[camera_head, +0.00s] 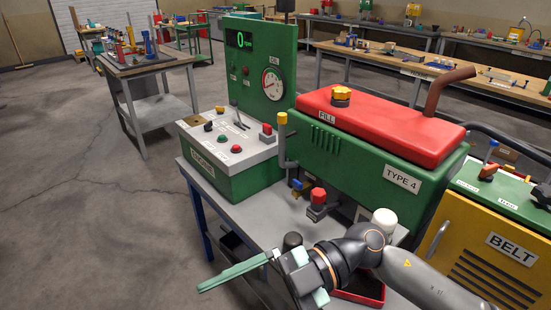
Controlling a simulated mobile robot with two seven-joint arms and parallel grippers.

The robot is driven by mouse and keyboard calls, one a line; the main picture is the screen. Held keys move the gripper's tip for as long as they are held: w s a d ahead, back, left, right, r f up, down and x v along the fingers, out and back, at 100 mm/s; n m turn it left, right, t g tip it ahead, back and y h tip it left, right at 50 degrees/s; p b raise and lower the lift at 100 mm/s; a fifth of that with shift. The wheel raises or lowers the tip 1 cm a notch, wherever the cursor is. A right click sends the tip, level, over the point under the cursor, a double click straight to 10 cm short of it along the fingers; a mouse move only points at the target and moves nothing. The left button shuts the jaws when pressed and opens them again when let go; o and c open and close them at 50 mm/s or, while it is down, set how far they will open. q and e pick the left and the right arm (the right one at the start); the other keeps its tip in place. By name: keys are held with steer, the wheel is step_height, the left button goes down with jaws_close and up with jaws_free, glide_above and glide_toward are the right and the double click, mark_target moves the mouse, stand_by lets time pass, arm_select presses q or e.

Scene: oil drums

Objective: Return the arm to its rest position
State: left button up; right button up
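My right arm (425,276) comes in from the lower right and reaches left over the front of the grey workbench (262,215). My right gripper (262,287) is low in the middle of the view. One long green finger points left, past the bench edge and over the floor. The pale green mount of the other finger is set well apart from it, near the bottom edge of the picture, and the rest of that finger is cut off. I see nothing held between them. My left gripper is out of view.
A green control box (235,180) with a gauge panel (262,65) stands behind the gripper. A red-topped machine marked TYPE 4 (350,165) and a red-knobbed valve (317,200) are close to the arm. A yellow BELT cabinet (485,245) stands right. Floor at left is clear.

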steer(key=w+d+r+m+t+y+p, duration=0.1)
steer(key=w+d+r+m+t+y, duration=0.2)
steer(key=w+m+t+y, duration=0.7)
steer(key=w+d+f+m+t+h+p, duration=0.1)
steer(key=w+d+f+m+t+h, duration=0.1)
steer(key=d+f+m+t+h, duration=0.35)
steer(key=w+d+f+m+t+h, duration=0.3)
steer(key=f+m+t+h, duration=0.3)
steer(key=m+t+h, duration=0.25)
steer(key=s+d+f+m+g+h, duration=0.1)
steer(key=s+d+f+g+h, duration=0.1)
steer(key=s+f, duration=0.3)
steer(key=s+d+f+m+g+h, duration=0.1)
steer(key=s+d+f+g+h, duration=0.2)
steer(key=f, duration=0.8)
steer(key=s+d+f+m+g+h, duration=0.1)
steer(key=s+d+f+g+h, duration=0.1)
steer(key=s+d+f, duration=0.3)
steer(key=s+f+h+p, duration=0.1)
steer(key=s+f, duration=0.2)
steer(key=shift+d+f+h, duration=0.25)
steer(key=shift+d+h, duration=0.1)
steer(key=shift+h, duration=0.05)
